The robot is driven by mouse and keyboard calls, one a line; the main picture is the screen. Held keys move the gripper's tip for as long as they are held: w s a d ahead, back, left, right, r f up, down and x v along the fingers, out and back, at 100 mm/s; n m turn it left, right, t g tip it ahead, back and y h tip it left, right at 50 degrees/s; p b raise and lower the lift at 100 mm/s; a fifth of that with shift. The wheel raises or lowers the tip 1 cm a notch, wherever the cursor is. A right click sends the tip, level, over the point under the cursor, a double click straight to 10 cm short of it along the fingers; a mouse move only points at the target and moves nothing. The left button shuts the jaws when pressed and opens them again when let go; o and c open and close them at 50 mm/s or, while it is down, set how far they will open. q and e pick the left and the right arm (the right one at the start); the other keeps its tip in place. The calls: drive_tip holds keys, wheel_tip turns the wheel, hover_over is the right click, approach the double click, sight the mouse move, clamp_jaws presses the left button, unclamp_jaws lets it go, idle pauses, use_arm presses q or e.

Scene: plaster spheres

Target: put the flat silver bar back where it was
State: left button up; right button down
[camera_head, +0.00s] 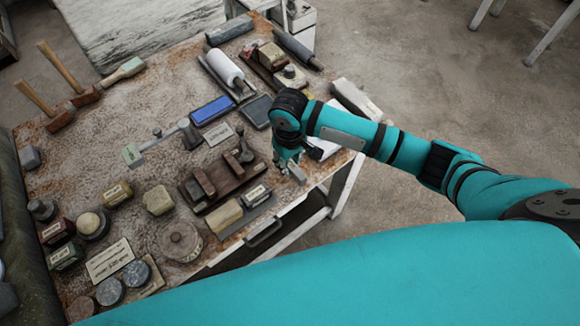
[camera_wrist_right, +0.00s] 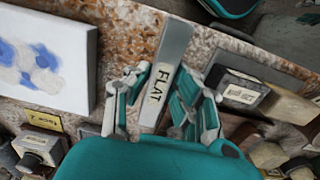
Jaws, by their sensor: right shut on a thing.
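The flat silver bar (camera_wrist_right: 175,45) shows in the right wrist view, with a pale label reading FLAT on its lower part. My right gripper (camera_wrist_right: 165,85) is shut on it, one finger on each side. In the head view the right gripper (camera_head: 289,163) points down near the table's front right edge, and an end of the bar (camera_head: 297,174) shows just below it. I cannot tell whether the bar touches the table. My left gripper is in neither view.
The rusty table (camera_head: 100,150) is crowded. A dark wooden block holder (camera_head: 228,178) and a pale block (camera_head: 224,215) stand left of the gripper. A white panel (camera_wrist_right: 45,60) with blue paint lies close by. A blue tray (camera_head: 211,110) and a white roller (camera_head: 223,68) lie further back.

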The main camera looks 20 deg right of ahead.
drive_tip(key=shift+f+p, duration=0.5)
drive_tip(key=shift+f, duration=1.25)
drive_tip(key=shift+f, duration=0.1)
drive_tip(key=c, duration=1.1)
unclamp_jaws()
drive_tip(key=shift+c, duration=0.2)
wheel_tip(320, 180, up, 12)
drive_tip(key=shift+a+r+b, duration=0.1)
drive_tip(key=shift+b, duration=0.6)
